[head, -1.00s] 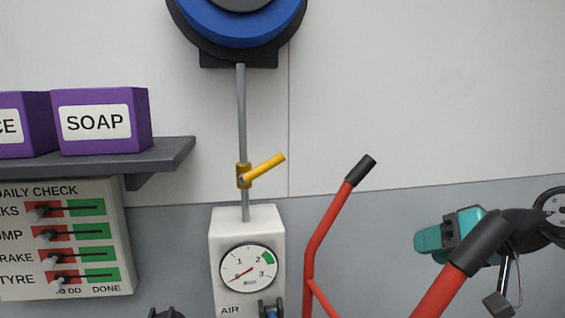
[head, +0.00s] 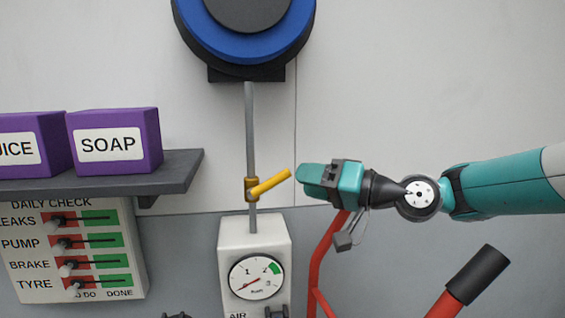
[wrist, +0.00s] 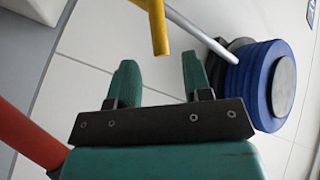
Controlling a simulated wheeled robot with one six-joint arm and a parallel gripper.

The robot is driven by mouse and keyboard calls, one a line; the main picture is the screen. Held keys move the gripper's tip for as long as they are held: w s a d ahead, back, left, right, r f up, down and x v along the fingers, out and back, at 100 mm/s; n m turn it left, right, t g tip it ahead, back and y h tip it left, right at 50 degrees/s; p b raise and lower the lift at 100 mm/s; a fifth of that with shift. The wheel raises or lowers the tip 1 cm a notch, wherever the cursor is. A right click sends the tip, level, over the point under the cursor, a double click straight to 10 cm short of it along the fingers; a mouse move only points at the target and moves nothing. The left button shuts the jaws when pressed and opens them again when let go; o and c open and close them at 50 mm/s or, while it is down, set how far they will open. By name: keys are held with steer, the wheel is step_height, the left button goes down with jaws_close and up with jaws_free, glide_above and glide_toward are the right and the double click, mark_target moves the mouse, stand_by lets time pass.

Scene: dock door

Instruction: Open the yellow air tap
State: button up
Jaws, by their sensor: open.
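The yellow air tap (head: 268,183) sits on a grey vertical pipe (head: 250,120). Its lever points right and slightly up, away from the pipe. My gripper (head: 301,176) is just to the right of the lever's free end, pointing left at it. In the wrist view, the yellow lever (wrist: 157,30) hangs in from the top, beyond and roughly between my two open green fingers (wrist: 156,72). Nothing is between the fingers, and the lever looks apart from them.
Below the tap is the white air box with a gauge (head: 256,277), needle low. A blue reel (head: 247,42) is above. A red handle bar (head: 325,258) rises under my gripper. A shelf (head: 170,172) with purple boxes (head: 115,142) and a check board (head: 75,250) are left.

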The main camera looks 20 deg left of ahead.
mark_target(289, 176)
steer(key=a+p, duration=0.1)
steer(key=a, duration=0.1)
steer(key=a+p, duration=0.1)
steer(key=a, duration=0.2)
steer(key=shift+w+r, duration=0.15)
steer(key=shift+w, duration=0.05)
steer(key=shift+w+a, duration=0.1)
steer(key=shift+a, duration=0.55)
jaws_close()
